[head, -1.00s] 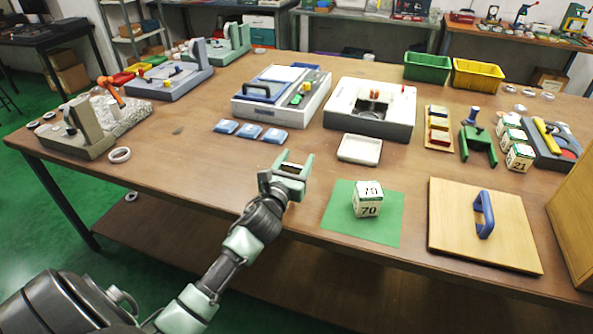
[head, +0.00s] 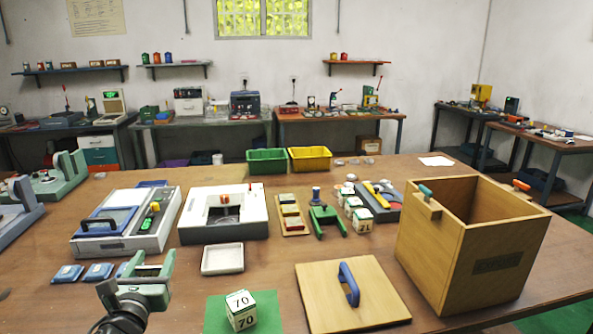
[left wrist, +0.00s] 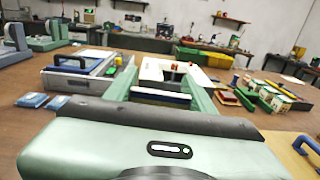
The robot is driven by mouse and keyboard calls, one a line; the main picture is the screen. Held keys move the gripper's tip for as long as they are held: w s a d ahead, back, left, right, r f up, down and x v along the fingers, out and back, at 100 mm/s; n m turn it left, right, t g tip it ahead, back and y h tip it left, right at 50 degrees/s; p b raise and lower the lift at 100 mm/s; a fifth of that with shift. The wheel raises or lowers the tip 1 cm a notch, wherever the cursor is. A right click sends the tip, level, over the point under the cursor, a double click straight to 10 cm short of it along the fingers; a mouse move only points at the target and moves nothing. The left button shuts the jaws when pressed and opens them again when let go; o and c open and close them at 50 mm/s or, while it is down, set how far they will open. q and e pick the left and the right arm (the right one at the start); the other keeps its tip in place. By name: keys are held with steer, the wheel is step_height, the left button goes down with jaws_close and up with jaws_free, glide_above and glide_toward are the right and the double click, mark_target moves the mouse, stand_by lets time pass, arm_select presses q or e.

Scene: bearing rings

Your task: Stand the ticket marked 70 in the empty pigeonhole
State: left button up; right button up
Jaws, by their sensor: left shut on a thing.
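A white block marked 70 (head: 240,309), with a green edge, sits on a green mat (head: 212,315) near the table's front. My left gripper (head: 149,275) is left of the mat, above the table. In the left wrist view its green fingers (left wrist: 160,97) are shut on a dark blue bar with a pale top (left wrist: 160,98); I cannot tell exactly what it is. An open wooden box (head: 425,247) stands at the right; its inside floor is hidden. I cannot make out a pigeonhole for certain. My right gripper is not in view.
A wooden board with a blue handle (head: 318,311) lies between mat and box. A shallow white tray (head: 222,258), a small rack of coloured bars (head: 281,227) and several white blocks (head: 362,222) stand behind. Green (head: 268,169) and yellow (head: 310,166) bins are farther back.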

arm_select(q)
steer(key=s+d+f+m+h, duration=0.1)
steer(key=s+d+f+h, duration=0.15)
steer(key=s+d, duration=0.5)
steer(key=s+d+f+m+h, duration=0.1)
steer(key=s+d+f, duration=0.2)
steer(key=s+d, duration=0.45)
steer(key=s+f, duration=0.3)
steer(key=s, duration=0.5)
steer(key=shift+s+d, duration=0.3)
steer(key=shift+d, duration=0.15)
steer(key=w+a+r+n+y, duration=0.1)
steer(key=w+a+r+y, duration=0.1)
steer(key=w+a+r, duration=0.3)
steer(key=w+a+r+n+y, duration=0.1)
steer(key=w+a+r, duration=0.5)
steer(key=w+a, duration=0.8)
steer(key=w+y, duration=0.1)
steer(key=w, duration=0.5)
steer(key=shift+w+n, duration=0.15)
steer(key=shift+n, duration=0.25)
